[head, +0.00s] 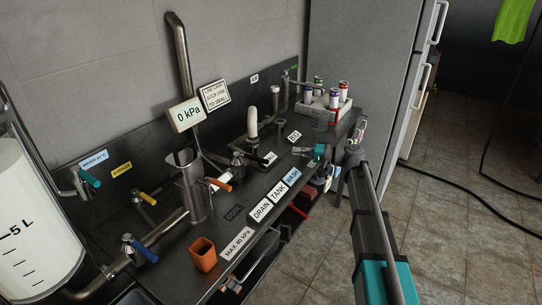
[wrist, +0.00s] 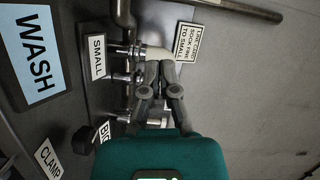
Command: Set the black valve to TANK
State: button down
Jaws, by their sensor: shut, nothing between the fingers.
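The labels DRAIN (head: 261,210), TANK (head: 278,192) and WASH (head: 292,174) stand in a row along the bench's front edge in the head view. I cannot pick out the black valve or its setting for sure. The WASH label also shows large at the left of the wrist view (wrist: 38,58). My gripper (head: 301,151) is over the front of the bench, beyond the WASH label. In the wrist view its dark fingers (wrist: 161,66) are together and empty, with a white cone-shaped piece (wrist: 158,52) behind their tips.
A steel vessel (head: 194,195) with an orange lever (head: 222,184) and an orange cup (head: 203,254) stand on the bench. A white rack (head: 328,108) of tubes is at the far end. Blue (head: 146,252) and yellow (head: 148,198) levers are at left. Floor at right is open, with a cable.

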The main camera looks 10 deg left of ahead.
aim_at(256, 159)
jog(key=shift+a, duration=0.1)
jog(key=s+a+f+b, duration=0.1)
jog(key=s+a, duration=0.2)
jog(key=a, duration=0.8)
jog(key=shift+f, duration=0.15)
dwell(0.3)
jog(key=shift+s+a, duration=0.2)
jog(key=shift+s, duration=0.45)
jog(key=shift+w, duration=0.1)
